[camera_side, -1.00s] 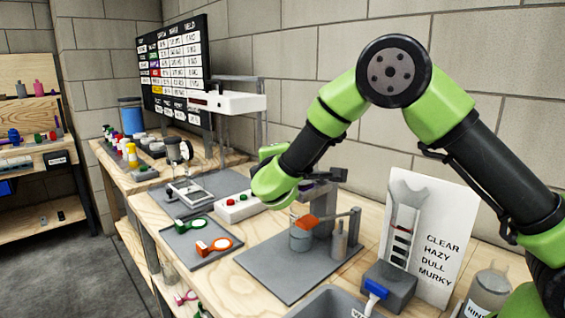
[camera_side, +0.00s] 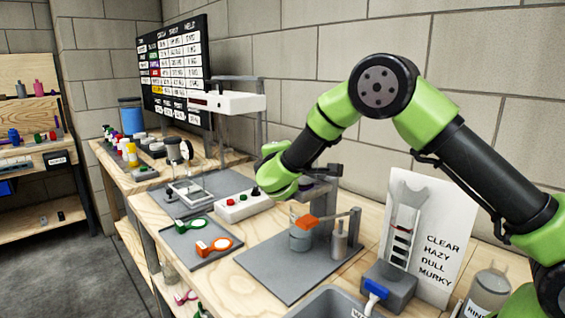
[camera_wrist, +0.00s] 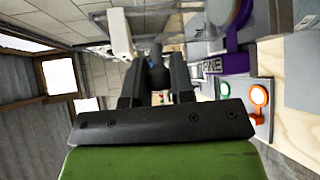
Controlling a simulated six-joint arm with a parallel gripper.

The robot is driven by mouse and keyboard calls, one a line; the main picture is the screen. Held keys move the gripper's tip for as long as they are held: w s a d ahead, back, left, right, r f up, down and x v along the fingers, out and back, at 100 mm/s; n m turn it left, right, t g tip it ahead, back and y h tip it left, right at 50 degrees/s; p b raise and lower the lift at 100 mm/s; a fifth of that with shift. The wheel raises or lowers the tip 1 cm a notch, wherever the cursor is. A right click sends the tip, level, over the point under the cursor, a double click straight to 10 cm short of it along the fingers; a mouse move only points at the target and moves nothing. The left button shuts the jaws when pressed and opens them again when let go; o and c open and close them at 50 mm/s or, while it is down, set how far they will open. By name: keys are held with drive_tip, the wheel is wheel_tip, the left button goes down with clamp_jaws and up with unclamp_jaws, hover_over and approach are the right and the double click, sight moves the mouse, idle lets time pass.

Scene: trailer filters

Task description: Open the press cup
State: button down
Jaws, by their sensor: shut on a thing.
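The press (camera_side: 325,205) stands on a grey mat (camera_side: 270,268), with a dark column and a purple part that also shows in the wrist view (camera_wrist: 238,62). A clear grey cup (camera_side: 300,240) with an orange piece (camera_side: 307,222) at its rim sits at the front of the press. My gripper (camera_wrist: 157,72) is above and to the left of the cup, beside the press top. Its fingers are closed around a dark, narrow piece with a bluish end, perhaps the press handle. My wrist hides the grip in the side view.
A control box (camera_side: 240,207) with coloured buttons stands left of the press. A tray (camera_side: 190,252) holds a green and an orange ringed tool. A sink (camera_side: 328,303) and a blue-handled item (camera_side: 376,288) are in front.

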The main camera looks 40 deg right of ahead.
drive_tip(key=shift+r, duration=0.1)
drive_tip(key=shift+d+r+m+y, duration=0.3)
drive_tip(key=shift+d+r, duration=0.05)
drive_tip(key=shift+r, duration=0.25)
drive_tip(key=d+r+m+g+y, duration=0.1)
drive_tip(key=d+r+m+y, duration=0.1)
drive_tip(key=d, duration=0.6)
drive_tip(key=d+r+m+g+y, duration=0.1)
drive_tip(key=d+r+m+y, duration=0.2)
drive_tip(key=d+y, duration=0.4)
drive_tip(key=shift+d+r+m, duration=0.3)
drive_tip(key=shift+d+r, duration=0.35)
drive_tip(key=shift+d, duration=0.45)
drive_tip(key=shift+s, duration=0.1)
drive_tip(key=c, duration=1)
unclamp_jaws()
drive_tip(key=shift+y, duration=0.3)
drive_tip(key=shift+a+r, duration=0.1)
